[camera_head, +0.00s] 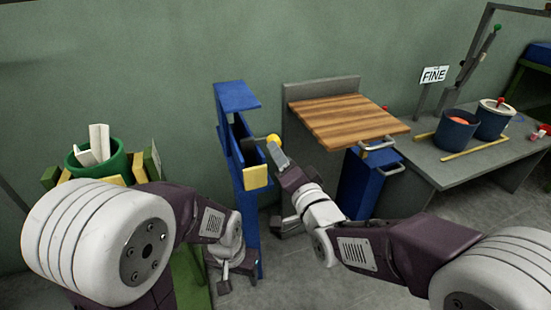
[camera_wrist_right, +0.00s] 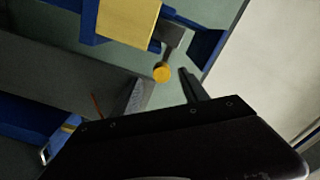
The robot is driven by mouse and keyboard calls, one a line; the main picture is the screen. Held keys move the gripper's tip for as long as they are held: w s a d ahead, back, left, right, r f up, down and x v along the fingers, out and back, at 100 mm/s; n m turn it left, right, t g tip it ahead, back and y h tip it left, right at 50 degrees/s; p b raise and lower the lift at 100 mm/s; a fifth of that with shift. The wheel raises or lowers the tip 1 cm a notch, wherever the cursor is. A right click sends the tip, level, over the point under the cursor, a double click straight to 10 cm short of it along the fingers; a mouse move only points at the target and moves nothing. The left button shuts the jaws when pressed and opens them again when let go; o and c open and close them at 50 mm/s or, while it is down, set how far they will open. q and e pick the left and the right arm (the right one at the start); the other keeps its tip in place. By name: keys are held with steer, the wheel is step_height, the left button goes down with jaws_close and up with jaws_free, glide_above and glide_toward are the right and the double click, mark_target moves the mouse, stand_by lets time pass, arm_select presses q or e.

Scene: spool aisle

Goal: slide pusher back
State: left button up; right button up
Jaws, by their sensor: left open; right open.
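A tall blue stand (camera_head: 240,185) with a yellow block (camera_head: 257,177) on its front stands at the middle of the head view. A yellow knob (camera_head: 273,140) sticks out at its upper right side and looks like the pusher's handle. In the right wrist view the knob (camera_wrist_right: 161,73) sits at the end of a short grey bar (camera_wrist_right: 172,38). My right gripper (camera_head: 278,153) is open, with its tips close to the knob. I cannot tell whether they touch it. My left gripper (camera_head: 235,277) is open and empty, pointing down low beside the stand.
A wooden-topped bench (camera_head: 345,118) and a blue cabinet (camera_head: 365,185) with handles stand just right of the stand. A grey table (camera_head: 430,170) holds blue pots (camera_head: 457,130) and a FINE sign (camera_head: 434,75). A green bucket (camera_head: 112,165) is at the left.

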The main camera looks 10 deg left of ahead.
mark_target(270, 137)
steer(key=b+x, duration=0.1)
steer(key=x, duration=0.8)
steer(key=shift+r, duration=0.1)
jaws_close()
stand_by(1.2)
